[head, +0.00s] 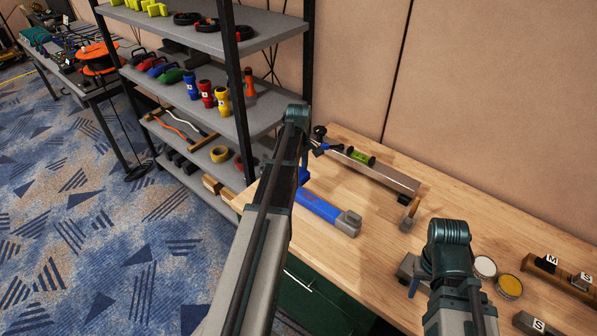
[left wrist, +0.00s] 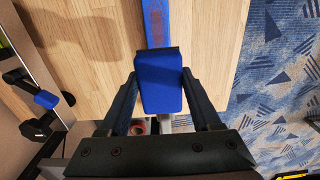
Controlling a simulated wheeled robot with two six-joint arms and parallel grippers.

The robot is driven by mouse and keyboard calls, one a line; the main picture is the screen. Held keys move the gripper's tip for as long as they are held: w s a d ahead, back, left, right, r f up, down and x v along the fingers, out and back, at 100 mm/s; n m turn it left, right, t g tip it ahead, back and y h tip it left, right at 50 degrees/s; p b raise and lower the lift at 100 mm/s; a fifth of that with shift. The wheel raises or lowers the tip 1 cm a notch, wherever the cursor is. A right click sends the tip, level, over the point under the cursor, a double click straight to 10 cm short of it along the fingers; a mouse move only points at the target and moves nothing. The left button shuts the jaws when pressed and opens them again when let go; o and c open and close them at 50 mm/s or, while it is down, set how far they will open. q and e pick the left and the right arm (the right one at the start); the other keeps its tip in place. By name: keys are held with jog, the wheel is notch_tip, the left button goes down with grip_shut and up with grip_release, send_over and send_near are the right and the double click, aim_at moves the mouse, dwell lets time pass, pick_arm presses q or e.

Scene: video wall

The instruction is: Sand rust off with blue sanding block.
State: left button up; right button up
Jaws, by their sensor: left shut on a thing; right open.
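The blue sanding block (left wrist: 161,92) is held between the fingers of my left gripper (left wrist: 159,78), which is shut on it. A long blue bar (head: 325,207) lies on the wooden workbench (head: 465,205), with a grey piece at its near right end. In the left wrist view the blue bar (left wrist: 158,10) runs away just beyond the block, with a reddish-brown rust patch (left wrist: 160,26) on its face. I cannot tell whether block and bar touch. In the head view my left forearm hides most of that gripper. My right gripper (head: 412,278) is open, low over the bench's front, partly hidden by its wrist.
Behind the bar lies a grey beam (head: 385,173) with a yellow-green level (head: 361,157). A brush (head: 409,214), open tins (head: 485,267) and labelled blocks (head: 545,263) stand to the right. A loaded shelf rack (head: 270,105) stands left of the bench. Bench between beam and tins is mostly clear.

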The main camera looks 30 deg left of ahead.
pick_arm(q)
notch_tip(320, 180, up, 3)
jog(key=p, duration=0.3)
jog(key=shift+r, duration=0.1)
dwell(0.4)
